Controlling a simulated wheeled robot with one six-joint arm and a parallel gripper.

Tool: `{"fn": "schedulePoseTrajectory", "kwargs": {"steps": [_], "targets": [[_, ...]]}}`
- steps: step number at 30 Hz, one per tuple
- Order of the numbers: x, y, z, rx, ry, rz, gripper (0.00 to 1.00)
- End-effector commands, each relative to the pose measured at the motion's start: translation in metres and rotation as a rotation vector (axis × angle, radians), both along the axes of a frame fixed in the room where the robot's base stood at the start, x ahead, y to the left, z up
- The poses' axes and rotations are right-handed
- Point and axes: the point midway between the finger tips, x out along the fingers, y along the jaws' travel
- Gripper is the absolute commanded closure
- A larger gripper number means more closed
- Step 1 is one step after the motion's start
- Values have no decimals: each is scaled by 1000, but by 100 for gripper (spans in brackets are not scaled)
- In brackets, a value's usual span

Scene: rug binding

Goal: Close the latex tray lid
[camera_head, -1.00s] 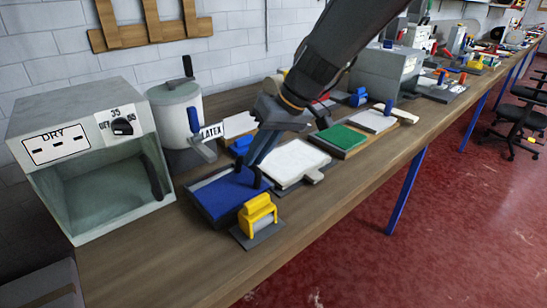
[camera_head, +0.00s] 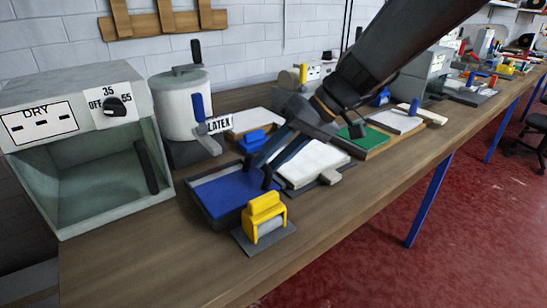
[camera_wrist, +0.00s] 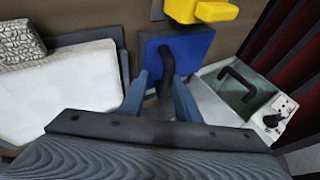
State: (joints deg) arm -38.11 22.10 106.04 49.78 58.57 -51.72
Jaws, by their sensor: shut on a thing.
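The latex tray shows as a blue panel (camera_head: 228,188) in a dark grey frame on the bench, in front of the LATEX sign (camera_head: 219,124). In the wrist view, the blue panel (camera_wrist: 195,48) carries a black bar handle (camera_wrist: 166,64). My gripper (camera_wrist: 160,88) has its two grey-blue fingers on either side of this handle, shut on it. In the head view, my gripper (camera_head: 262,165) reaches down to the right side of the tray. The fingers partly hide the handle there. I cannot tell how far the lid stands open.
A yellow roller tool (camera_head: 264,212) stands close in front of the tray. The DRY box (camera_head: 80,150) is to the left and a white pot (camera_head: 180,105) behind. A white pad (camera_head: 312,163) and a green pad (camera_head: 362,138) lie to the right. The bench's front edge is bare.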

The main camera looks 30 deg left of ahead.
Motion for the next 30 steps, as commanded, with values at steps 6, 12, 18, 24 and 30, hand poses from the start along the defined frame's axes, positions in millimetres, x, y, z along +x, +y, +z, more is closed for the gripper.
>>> {"fn": "schedulePoseTrajectory", "kwargs": {"steps": [6,12,18,24,30], "targets": [[6,-8,-14,-22,-7,-8,68],[4,-6,-12,-21,-8,-4,68],[3,-5,-12,-21,-9,-1,68],[2,-4,-11,-19,-10,1,68],[4,-5,-9,-18,-11,-1,68]]}}
